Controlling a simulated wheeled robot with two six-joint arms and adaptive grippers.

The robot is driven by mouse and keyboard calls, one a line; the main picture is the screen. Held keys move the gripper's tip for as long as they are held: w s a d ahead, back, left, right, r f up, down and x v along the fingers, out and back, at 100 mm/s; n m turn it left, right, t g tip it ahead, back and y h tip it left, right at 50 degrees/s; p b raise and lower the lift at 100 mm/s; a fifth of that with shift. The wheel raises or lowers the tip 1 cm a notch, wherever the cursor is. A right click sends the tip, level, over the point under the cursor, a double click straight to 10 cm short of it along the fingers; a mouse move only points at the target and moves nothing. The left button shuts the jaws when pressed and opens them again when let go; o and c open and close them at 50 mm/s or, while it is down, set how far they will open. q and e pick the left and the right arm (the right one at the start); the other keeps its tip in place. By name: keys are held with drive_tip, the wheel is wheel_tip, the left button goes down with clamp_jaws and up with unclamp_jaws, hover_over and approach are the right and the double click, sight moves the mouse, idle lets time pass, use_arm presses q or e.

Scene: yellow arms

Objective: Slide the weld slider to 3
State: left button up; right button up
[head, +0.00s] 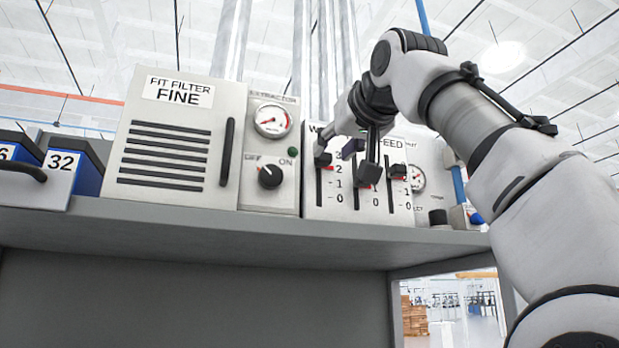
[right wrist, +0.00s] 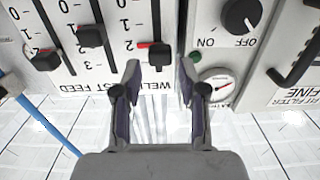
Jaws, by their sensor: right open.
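The weld slider has a black knob (head: 322,159) on the leftmost slot of the slider panel (head: 342,209) in the head view. Its red marker sits at about 2 on the scale. In the right wrist view, where the panel is upside down, the weld knob (right wrist: 159,56) stands between the finger lines, just beyond the tips. My right gripper (right wrist: 159,68) is open, one finger to each side of the knob, with no clear contact. In the head view the right gripper (head: 338,149) partly covers the panel's title and upper scale. My left gripper is out of view.
The middle slider knob (right wrist: 90,37) and feed slider knob (right wrist: 47,61) stand beside the weld slot. An extraction panel with a rotary knob (head: 270,176) and gauge (head: 272,120) is left of the sliders. The grey shelf (head: 220,220) runs below the panels.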

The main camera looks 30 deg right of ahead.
sight(325, 155)
drive_tip(key=w+p, duration=0.1)
drive_tip(key=w+r+p, duration=0.1)
drive_tip(key=shift+d+r+p, duration=0.15)
drive_tip(key=shift+d+p, duration=0.1)
drive_tip(key=shift+p, duration=0.1)
drive_tip(key=x, duration=0.2)
drive_tip(key=f+p+x, duration=0.1)
drive_tip(key=x, duration=0.1)
drive_tip(key=shift+w, duration=0.3)
drive_tip(key=shift+s, duration=0.3)
drive_tip(key=shift+s+a+r, duration=0.1)
drive_tip(key=shift+s, duration=0.05)
drive_tip(key=c, duration=0.3)
clamp_jaws()
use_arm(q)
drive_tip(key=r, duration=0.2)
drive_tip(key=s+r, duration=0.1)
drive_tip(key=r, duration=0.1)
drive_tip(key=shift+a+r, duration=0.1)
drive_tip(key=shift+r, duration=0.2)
